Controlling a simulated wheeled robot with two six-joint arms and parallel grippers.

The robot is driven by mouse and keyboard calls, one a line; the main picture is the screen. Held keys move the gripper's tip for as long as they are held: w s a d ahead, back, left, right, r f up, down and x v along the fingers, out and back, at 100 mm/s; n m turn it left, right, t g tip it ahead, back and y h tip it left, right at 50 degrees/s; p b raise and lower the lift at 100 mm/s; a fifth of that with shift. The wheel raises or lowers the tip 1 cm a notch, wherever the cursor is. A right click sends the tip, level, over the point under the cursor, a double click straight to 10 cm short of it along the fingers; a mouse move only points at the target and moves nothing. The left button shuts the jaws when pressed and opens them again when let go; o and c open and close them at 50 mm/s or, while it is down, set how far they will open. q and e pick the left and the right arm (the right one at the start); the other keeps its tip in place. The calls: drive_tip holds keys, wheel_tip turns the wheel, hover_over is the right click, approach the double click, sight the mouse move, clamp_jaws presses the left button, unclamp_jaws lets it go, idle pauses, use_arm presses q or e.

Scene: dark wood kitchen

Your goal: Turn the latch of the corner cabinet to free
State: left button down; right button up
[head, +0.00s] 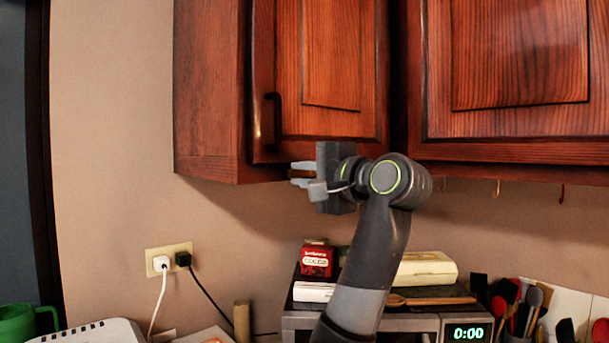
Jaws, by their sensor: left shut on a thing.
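The corner cabinet (205,90) is dark reddish wood and hangs on the wall at upper left. Its door (330,50) looks closed and has a dark vertical handle (273,120) near its left edge. My left gripper (299,175) is at the lower edge of this cabinet, below and right of the handle, with its fingers pointing left. My right gripper is out of view.
A second wall cabinet (520,130) hangs at the right, with small hooks under it. Below are a microwave (410,323), a red cocoa box (317,260), a cream box (428,268) and utensils (520,308). The wall left of the arm is clear except for an outlet (168,258).

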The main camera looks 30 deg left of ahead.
use_arm(q)
drive_tip(key=shift+f, duration=0.1)
drive_tip(key=c, duration=1.4)
unclamp_jaws()
drive_tip(key=b+v, duration=0.4)
drive_tip(key=v, duration=1.3)
drive_tip(key=shift+s+d+b, duration=0.1)
drive_tip(key=shift+d+b, duration=0.1)
drive_tip(key=shift+b, duration=0.2)
